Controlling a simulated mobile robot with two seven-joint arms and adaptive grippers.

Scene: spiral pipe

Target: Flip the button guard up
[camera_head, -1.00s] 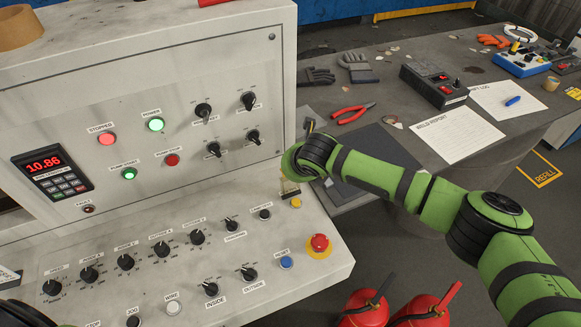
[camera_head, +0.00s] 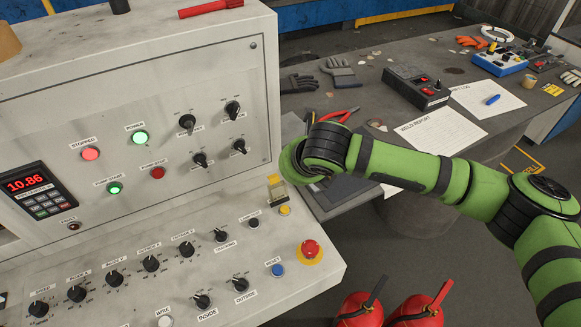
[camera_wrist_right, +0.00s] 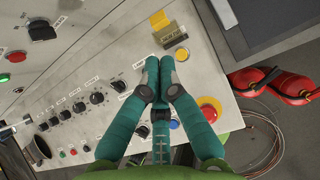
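The button guard (camera_head: 277,188) is a small clear and yellow piece at the right end of the console's sloped panel, just behind a yellow button (camera_head: 285,210). In the right wrist view the guard (camera_wrist_right: 170,35) is near the top centre, above the yellow button (camera_wrist_right: 181,54). I cannot tell its exact angle. My right gripper (camera_wrist_right: 159,63) is shut, its fingertips together and nothing visible between them. In that view they lie just below and left of the guard, with no clear contact. My left gripper is out of view.
A red emergency button (camera_head: 311,249) on a yellow base and a blue button (camera_head: 277,270) are near the guard. Several black knobs line the panel. A grey table (camera_head: 390,150) with tools stands behind my right arm. Fire extinguishers (camera_head: 360,311) stand below on the floor.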

